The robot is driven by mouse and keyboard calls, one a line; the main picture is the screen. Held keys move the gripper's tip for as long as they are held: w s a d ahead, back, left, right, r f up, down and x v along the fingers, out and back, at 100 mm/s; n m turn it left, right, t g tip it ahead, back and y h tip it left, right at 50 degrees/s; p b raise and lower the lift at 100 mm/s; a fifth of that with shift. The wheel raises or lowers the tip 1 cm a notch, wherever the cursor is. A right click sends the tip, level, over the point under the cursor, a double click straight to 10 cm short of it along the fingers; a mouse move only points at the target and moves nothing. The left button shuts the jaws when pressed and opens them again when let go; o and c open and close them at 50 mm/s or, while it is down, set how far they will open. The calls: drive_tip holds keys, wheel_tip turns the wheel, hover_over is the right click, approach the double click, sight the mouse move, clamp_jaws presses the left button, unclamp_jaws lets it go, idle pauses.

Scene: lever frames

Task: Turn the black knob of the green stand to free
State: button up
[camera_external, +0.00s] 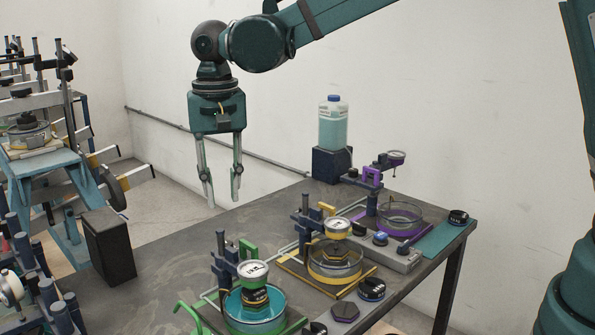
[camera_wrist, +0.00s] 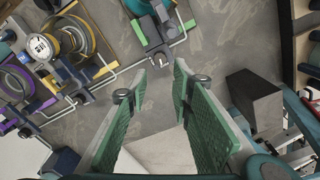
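The green stand (camera_external: 241,250) is at the near end of the table in the outside view. It has a dark blue column, a green arm, a white dial gauge (camera_external: 252,270) and a glass dish of teal liquid (camera_external: 270,315). Part of the green stand also shows at the top of the wrist view (camera_wrist: 150,32), cut by the edge. I cannot clearly make out its black knob. My gripper (camera_external: 223,200) hangs fingers down above the table's left side, well above and apart from the stand. Its fingers are open and empty, also in the wrist view (camera_wrist: 160,85).
A yellow stand (camera_external: 337,258) and a purple stand (camera_external: 400,218) stand behind the green one. A bottle (camera_external: 333,123) is at the back on a dark block. A black box (camera_external: 109,246) and a cluttered blue rack are left. The table's left part is bare.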

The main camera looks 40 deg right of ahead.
drive_tip(key=shift+o, duration=1.3)
drive_tip(key=f+p, duration=0.4)
drive_tip(key=p, duration=0.1)
drive_tip(key=shift+w+d+p, duration=0.1)
drive_tip(key=shift+w+p, duration=0.1)
drive_tip(key=shift+p, duration=0.15)
drive_tip(key=shift+f, duration=0.2)
drive_tip(key=shift+f, duration=0.15)
drive_tip(key=shift+f, duration=3.75)
drive_tip(key=c, duration=0.9)
